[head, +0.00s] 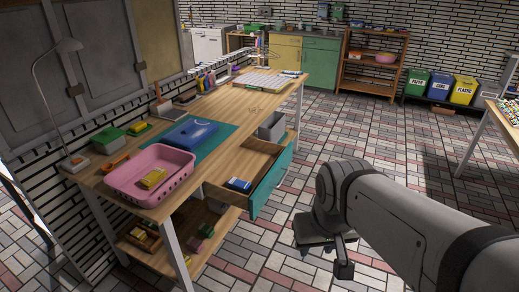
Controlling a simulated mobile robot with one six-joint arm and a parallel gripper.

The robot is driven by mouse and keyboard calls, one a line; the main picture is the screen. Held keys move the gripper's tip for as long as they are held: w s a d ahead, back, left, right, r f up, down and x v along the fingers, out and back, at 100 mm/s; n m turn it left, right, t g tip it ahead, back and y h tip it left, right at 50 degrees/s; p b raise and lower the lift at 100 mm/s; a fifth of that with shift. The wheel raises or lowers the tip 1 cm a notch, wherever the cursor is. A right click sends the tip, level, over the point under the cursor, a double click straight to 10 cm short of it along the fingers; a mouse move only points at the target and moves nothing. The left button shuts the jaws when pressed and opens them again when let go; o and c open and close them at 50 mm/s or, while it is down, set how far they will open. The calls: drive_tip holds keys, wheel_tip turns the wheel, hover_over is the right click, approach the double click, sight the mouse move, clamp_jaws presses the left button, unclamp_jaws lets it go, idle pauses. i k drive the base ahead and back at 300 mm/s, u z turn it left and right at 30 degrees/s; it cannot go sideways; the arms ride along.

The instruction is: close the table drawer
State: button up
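The drawer (271,184) under the wooden table (243,104) is pulled out on the table's right side. It has a teal front and wooden walls, and a small blue item (238,184) lies inside. My gripper (328,252) hangs over the floor to the right of the drawer front, apart from it in the picture. It points down, with one dark finger clearly visible. The other finger is hard to make out, so I cannot tell whether the gripper is open or shut. I see nothing held in it.
A lower shelf (150,257) holds small items. Tiled floor is clear right of the table; another table (503,124) stands far right.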

sight(262, 163)
drive_tip(key=u, duration=0.05)
drive_tip(key=i, duration=1.5)
drive_tip(key=u, duration=0.1)
